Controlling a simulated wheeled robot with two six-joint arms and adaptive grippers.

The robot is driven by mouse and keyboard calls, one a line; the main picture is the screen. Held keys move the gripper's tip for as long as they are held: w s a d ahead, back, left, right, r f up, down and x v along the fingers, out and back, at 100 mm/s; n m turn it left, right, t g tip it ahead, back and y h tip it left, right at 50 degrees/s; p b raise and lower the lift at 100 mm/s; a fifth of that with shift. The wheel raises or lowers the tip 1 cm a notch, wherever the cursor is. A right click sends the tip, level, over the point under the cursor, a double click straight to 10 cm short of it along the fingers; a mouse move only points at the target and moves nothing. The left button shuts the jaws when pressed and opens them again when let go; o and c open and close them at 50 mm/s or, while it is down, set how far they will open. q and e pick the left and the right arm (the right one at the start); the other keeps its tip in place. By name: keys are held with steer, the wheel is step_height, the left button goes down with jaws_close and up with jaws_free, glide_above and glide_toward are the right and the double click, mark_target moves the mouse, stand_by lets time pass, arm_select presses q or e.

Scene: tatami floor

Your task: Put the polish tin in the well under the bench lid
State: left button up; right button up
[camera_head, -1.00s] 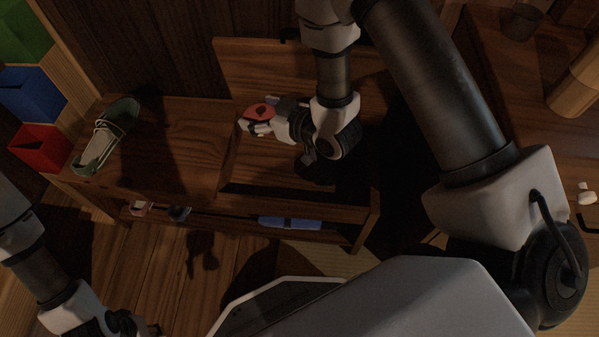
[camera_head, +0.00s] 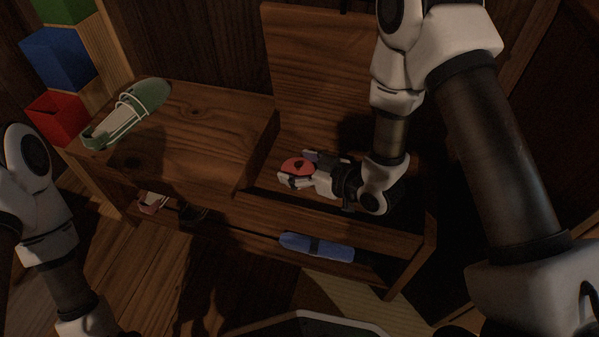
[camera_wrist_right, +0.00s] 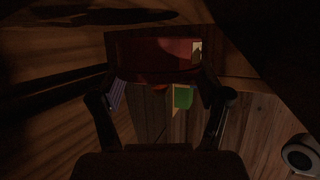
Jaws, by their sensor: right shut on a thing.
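The red round polish tin (camera_head: 297,166) is between the fingers of my right gripper (camera_head: 298,170), which is shut on it. The tin also shows dark red across the fingertips in the right wrist view (camera_wrist_right: 150,55). The bench lid (camera_head: 320,75) stands raised at the back. The tin and gripper are within the outline of the open well (camera_head: 268,155), near its left wall; their height above its floor is hard to tell. My left arm is at the left edge, its gripper out of the picture.
A green shoe (camera_head: 130,112) lies on the bench's closed left part (camera_head: 200,130). A blue item (camera_head: 316,246) and a small red-and-white item (camera_head: 152,202) are on the shelf below. Blue (camera_head: 57,58) and red (camera_head: 58,117) boxes stand at the left.

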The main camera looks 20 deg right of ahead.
steer(key=shift+r, duration=0.15)
steer(key=shift+s+f, duration=0.15)
steer(key=shift+f, duration=0.4)
steer(key=o, duration=1.1)
steer(key=shift+f+b, duration=0.1)
steer(key=shift+b, duration=0.25)
steer(key=shift+o, duration=0.2)
steer(key=shift+r, duration=0.4)
steer(key=p+v, duration=0.2)
steer(key=v, duration=0.1)
steer(key=p+v, duration=0.2)
steer(key=v, duration=0.1)
steer(key=shift+d+r+p, duration=0.1)
steer(key=shift+r+p, duration=0.2)
steer(key=shift+r, duration=0.15)
steer(key=shift+s+d, duration=0.2)
steer(key=shift+s, duration=0.25)
